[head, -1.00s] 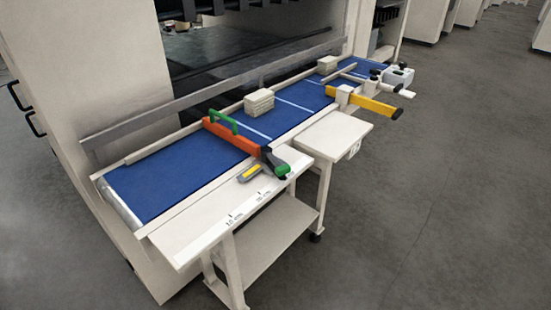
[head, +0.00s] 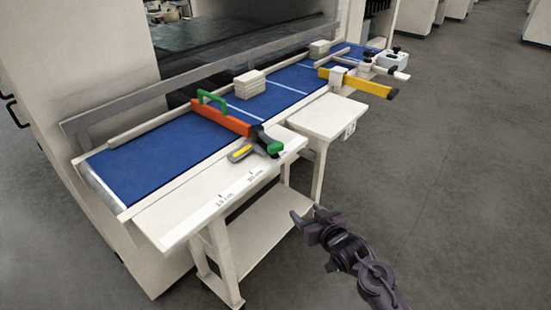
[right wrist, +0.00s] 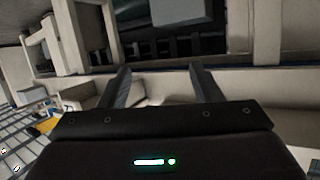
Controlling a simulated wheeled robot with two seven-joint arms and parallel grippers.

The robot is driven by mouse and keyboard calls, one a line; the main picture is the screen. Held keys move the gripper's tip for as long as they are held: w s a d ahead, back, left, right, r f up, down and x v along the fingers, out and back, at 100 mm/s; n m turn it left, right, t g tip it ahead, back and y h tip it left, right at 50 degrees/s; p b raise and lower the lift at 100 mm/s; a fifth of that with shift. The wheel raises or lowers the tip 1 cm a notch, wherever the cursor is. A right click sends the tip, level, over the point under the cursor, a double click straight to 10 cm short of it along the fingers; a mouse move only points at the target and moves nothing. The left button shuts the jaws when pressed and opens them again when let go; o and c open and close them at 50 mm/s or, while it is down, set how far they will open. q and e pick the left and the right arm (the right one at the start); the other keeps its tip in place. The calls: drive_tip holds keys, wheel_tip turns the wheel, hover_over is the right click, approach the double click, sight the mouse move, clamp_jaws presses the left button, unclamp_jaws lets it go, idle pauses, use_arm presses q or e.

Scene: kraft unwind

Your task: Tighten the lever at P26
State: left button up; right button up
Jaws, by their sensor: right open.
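An orange bar (head: 222,122) with a green handle (head: 212,98) lies across the blue belt. At its front end is a dark lever part with a green tip (head: 275,149). A yellow bar (head: 352,83) with a white block and dark knobs (head: 366,57) crosses the belt farther right. I cannot read any mark P26, so I cannot tell which lever bears it. My right gripper (head: 308,216) is open and empty, in front of the table and apart from both bars. Its two fingers also show in the right wrist view (right wrist: 160,82). My left gripper is out of view.
The blue belt (head: 150,160) runs along the machine, with stacks of pale blocks (head: 250,84) on it. A grey and yellow tool (head: 239,153) lies on the white front ledge (head: 190,215). A small white side table (head: 325,118) juts out. The grey floor at right is clear.

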sight(278, 150)
drive_tip(key=s+a+r+n+t+y+b, duration=0.1)
drive_tip(key=a+r+y, duration=0.1)
drive_tip(key=r, duration=0.7)
drive_tip(key=a+r+n+t+y, duration=0.1)
drive_tip(key=a+r+t, duration=0.15)
drive_tip(key=r, duration=0.65)
drive_tip(key=shift+g, duration=0.45)
drive_tip(key=x, duration=0.2)
drive_tip(key=p+x, duration=0.1)
drive_tip(key=x, duration=0.5)
drive_tip(key=shift+s+a+r, duration=0.15)
drive_tip(key=shift+r, duration=0.25)
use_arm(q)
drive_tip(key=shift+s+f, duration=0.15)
use_arm(e)
clamp_jaws()
